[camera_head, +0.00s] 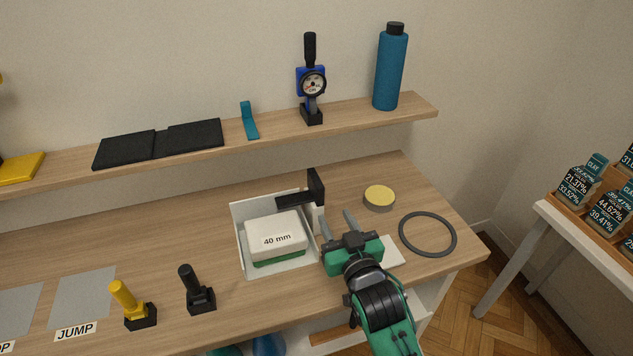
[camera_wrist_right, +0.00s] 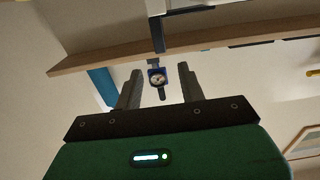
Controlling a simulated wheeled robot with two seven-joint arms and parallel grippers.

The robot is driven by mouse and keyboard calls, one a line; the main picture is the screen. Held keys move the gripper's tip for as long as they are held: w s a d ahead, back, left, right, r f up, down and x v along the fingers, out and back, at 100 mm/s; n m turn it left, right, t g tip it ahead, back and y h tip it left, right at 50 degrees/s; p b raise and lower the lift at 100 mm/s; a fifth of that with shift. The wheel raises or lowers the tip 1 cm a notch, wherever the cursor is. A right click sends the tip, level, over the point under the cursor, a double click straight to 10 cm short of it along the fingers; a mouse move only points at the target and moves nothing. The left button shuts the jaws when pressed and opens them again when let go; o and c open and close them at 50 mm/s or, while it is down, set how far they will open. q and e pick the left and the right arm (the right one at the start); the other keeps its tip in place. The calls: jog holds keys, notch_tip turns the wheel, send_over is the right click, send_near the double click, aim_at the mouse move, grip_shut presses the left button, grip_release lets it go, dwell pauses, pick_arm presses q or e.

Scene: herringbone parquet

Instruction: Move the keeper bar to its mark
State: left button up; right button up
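A black bar (camera_head: 294,200) with an upright black end plate (camera_head: 316,187) sits at the back right corner of the white tray (camera_head: 237,222); I take it to be the keeper bar. It reaches left over the tray's back edge. A white block marked 40 mm, with a green base (camera_head: 278,257), lies in the tray. My right gripper (camera_head: 336,214) is open, just right of the tray and in front of the bar. Its fingers are apart and empty in the wrist view (camera_wrist_right: 160,90). I cannot tell which spot is the bar's mark. My left gripper is out of view.
A yellow-topped round tin (camera_head: 379,196) and a dark ring (camera_head: 427,234) lie right of my right gripper. A black-handled piece (camera_head: 197,290) and a yellow-handled one (camera_head: 132,306) stand at the front left. A shelf (camera_head: 350,113) above carries a gauge (camera_head: 312,84) and a blue bottle (camera_head: 390,70).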

aim_at(311, 170)
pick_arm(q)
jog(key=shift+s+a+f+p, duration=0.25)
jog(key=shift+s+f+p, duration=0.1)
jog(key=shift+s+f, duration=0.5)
pick_arm(e)
jog(key=x, duration=1.3)
jog(key=shift+w+a, duration=0.1)
jog(key=shift+w, duration=0.2)
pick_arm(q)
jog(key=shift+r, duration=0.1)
pick_arm(e)
grip_shut()
